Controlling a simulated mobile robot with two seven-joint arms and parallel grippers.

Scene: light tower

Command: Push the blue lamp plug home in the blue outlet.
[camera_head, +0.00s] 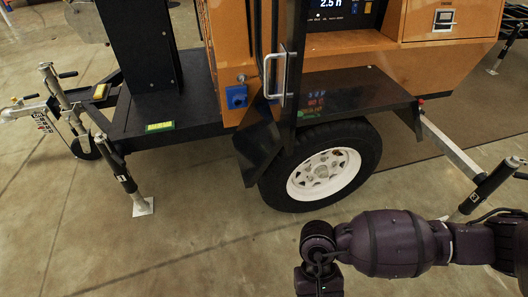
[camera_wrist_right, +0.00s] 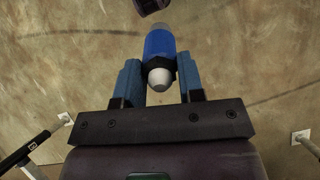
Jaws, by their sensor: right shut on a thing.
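The blue outlet (camera_head: 236,97) is mounted low on the orange side of the light tower, left of the wheel. In the right wrist view, my right gripper (camera_wrist_right: 160,66) is shut on the blue lamp plug (camera_wrist_right: 159,43). The plug has a dark collar and a pale rounded end that points back toward the wrist. Its far end is over bare floor, with no outlet near it in this view. In the head view my right arm comes in from the right, low in front of the wheel; its gripper is cut off below. My left gripper is not in view.
A wheel (camera_head: 323,173) under a black fender stands right of the outlet. A grey handle (camera_head: 281,76) sticks out close to the outlet's right. Jack legs (camera_head: 124,177) stand at the left and right. The concrete floor in front is clear.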

